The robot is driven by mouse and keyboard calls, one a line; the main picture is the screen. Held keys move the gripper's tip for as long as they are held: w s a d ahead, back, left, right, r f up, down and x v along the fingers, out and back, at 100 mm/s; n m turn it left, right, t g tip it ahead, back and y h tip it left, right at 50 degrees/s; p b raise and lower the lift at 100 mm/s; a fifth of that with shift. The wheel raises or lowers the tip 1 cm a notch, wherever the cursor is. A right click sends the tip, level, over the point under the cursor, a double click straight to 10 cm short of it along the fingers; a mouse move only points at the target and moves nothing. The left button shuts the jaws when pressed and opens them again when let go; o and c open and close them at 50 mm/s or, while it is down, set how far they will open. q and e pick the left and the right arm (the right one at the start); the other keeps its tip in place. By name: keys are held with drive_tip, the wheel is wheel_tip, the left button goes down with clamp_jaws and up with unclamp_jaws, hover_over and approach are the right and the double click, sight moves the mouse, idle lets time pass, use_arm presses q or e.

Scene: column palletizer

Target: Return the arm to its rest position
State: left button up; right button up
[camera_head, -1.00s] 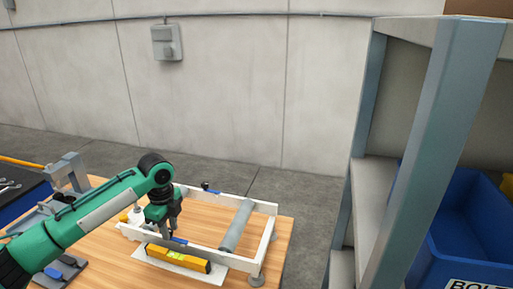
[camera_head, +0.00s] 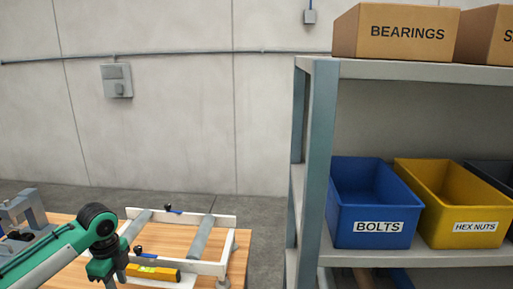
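My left arm, green with black joints, comes in from the lower left in the head view. Its gripper (camera_head: 108,277) points down at the left end of the white frame and is cut off by the bottom edge, so its fingers do not show clearly. My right arm and gripper are not in view.
A wooden table (camera_head: 183,244) carries a white frame (camera_head: 213,268) with grey rollers (camera_head: 202,235) and a yellow level (camera_head: 153,272). A shelf (camera_head: 322,150) at right holds a blue BOLTS bin (camera_head: 372,205), a yellow HEX NUTS bin (camera_head: 452,200) and a BEARINGS box (camera_head: 395,35).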

use_arm(q)
drive_tip(key=s+d+f+n+t+h, duration=0.2)
drive_tip(key=s+d+f+n, duration=0.3)
drive_tip(key=s+d+f, duration=1.15)
drive_tip(key=s+a+n+t+y, duration=0.2)
drive_tip(key=s+a+n, duration=0.2)
drive_tip(key=s+n, duration=0.9)
wheel_tip(320, 180, down, 31)
drive_tip(key=s+m+g, duration=0.1)
drive_tip(key=s+g, duration=0.1)
drive_tip(key=s+a+f+g, duration=0.1)
drive_tip(key=s+a+f, duration=0.1)
drive_tip(key=s+f, duration=1.6)
drive_tip(key=shift+s+a+f+m, duration=0.3)
drive_tip(key=shift+s+a+f, duration=0.1)
drive_tip(key=shift+f, duration=0.5)
